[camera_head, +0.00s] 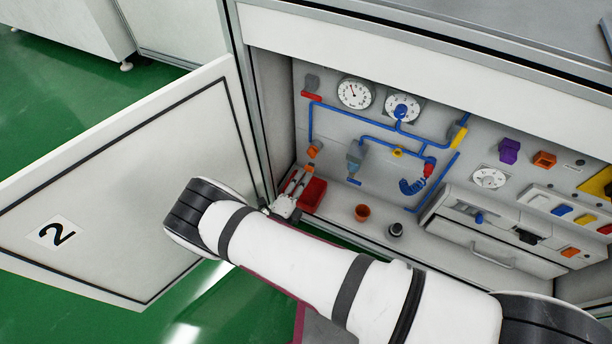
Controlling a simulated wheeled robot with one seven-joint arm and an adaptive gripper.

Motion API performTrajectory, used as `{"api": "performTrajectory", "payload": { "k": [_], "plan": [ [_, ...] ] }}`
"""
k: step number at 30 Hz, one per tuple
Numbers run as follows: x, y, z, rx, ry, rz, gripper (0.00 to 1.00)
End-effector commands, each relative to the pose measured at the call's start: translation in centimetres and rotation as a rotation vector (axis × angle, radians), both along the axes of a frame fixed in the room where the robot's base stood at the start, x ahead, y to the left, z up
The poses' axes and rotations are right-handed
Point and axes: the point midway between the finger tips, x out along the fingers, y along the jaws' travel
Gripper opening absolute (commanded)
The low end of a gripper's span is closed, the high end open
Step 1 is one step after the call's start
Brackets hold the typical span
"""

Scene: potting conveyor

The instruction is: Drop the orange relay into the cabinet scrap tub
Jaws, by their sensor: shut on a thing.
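My gripper (300,176) reaches into the open cabinet at its left end, close to the inner left wall. A small orange piece (308,168) shows at its fingertips. It looks like the orange relay, though it is tiny and partly covered by the fingers. The gripper is shut on it. The red scrap tub (315,196) stands on the cabinet floor just right of and below the fingers, its left part hidden behind them. The relay appears above the tub's back left part; the exact height cannot be told.
The cabinet door (130,180), marked 2, stands open on the left. Blue pipes (375,143) and gauges (354,93) cover the back wall.

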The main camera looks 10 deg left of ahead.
Motion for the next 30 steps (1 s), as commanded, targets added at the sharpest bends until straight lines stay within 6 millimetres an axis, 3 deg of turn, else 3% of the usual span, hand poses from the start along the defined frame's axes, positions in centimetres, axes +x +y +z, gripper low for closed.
{"api": "performTrajectory", "payload": {
  "k": [16,27,28,30],
  "plan": [
    [0.0,-0.1,-5.2,0.001,-0.001,-0.001,0.0],
    [0.0,0.0,-5.7,0.0,-0.001,-0.001,0.0],
    [0.0,0.0,-5.7,0.0,-0.001,-0.001,0.22],
    [0.0,0.0,-5.7,0.0,-0.001,-0.001,0.38]
  ]
}}
